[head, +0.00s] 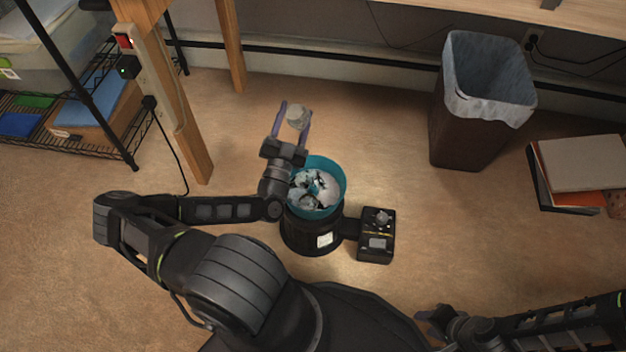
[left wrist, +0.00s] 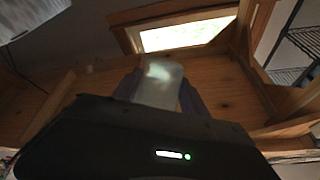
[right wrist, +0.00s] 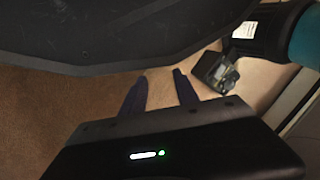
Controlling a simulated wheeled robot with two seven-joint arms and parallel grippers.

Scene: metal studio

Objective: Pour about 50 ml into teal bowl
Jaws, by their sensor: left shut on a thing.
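A teal bowl (head: 325,165) stands on a round black base (head: 312,240) on the floor, with mixed white, pale blue and dark contents inside. Its teal side also shows at the right edge of the right wrist view (right wrist: 307,35). My left gripper (head: 291,117) is shut on a small pale, translucent container (head: 298,117), just beyond and above the bowl in the head view. The container also shows between the fingers in the left wrist view (left wrist: 160,85). Its contents and fill level cannot be made out. My right gripper (right wrist: 162,82) has its fingers apart, with nothing between them.
A black control box (head: 375,236) adjoins the base. A lined brown bin (head: 470,130) and stacked books (head: 580,165) stand at the right. A wooden post (head: 180,110) and wire shelf (head: 95,130) stand at the left. Floor between is clear.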

